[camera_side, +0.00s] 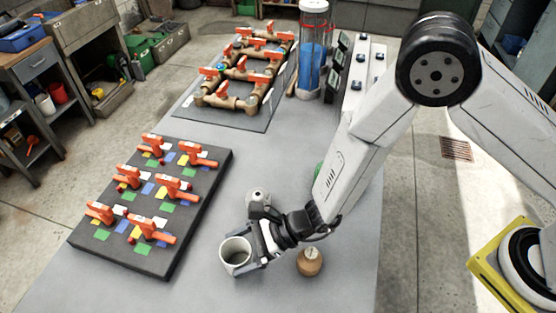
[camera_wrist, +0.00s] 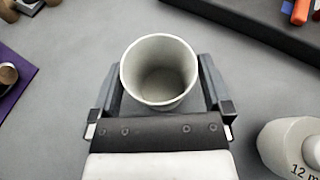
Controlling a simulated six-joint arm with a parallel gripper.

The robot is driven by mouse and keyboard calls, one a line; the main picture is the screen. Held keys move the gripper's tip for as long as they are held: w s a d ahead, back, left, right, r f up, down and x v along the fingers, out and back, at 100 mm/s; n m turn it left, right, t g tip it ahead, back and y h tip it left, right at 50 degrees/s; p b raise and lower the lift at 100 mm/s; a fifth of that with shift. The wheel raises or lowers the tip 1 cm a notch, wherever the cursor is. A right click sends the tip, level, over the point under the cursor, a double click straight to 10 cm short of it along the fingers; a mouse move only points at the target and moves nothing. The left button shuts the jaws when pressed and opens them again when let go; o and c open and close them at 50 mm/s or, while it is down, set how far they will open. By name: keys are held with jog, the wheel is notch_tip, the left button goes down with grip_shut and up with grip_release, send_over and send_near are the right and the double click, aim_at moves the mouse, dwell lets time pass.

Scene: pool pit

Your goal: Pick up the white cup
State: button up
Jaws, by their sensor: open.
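The white cup (camera_side: 236,254) stands upright on the grey table near its front in the side view. In the wrist view the cup (camera_wrist: 159,72) is empty and its open mouth faces the camera. My gripper (camera_side: 250,254) reaches the cup from the right. In the wrist view my gripper (camera_wrist: 160,85) is open, with one finger on each side of the cup. The cup is between the fingers. I cannot tell whether either finger touches it.
A brown bottle (camera_side: 310,262) stands right of the cup. A pale container (camera_side: 258,198) stands behind my gripper; a white container (camera_wrist: 292,148) labelled "12 m" shows at lower right in the wrist view. A black board (camera_side: 198,222) with orange-handled pieces lies left. Pipework (camera_side: 245,70) stands at the back.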

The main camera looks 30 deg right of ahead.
jog(key=shift+w+a+f, duration=0.1)
jog(key=shift+a+f, duration=0.05)
jog(key=shift+a, duration=0.25)
jog(key=shift+c, duration=0.2)
jog(key=c, duration=0.9)
notch_tip(320, 180, up, 10)
dwell(0.6)
dwell(0.4)
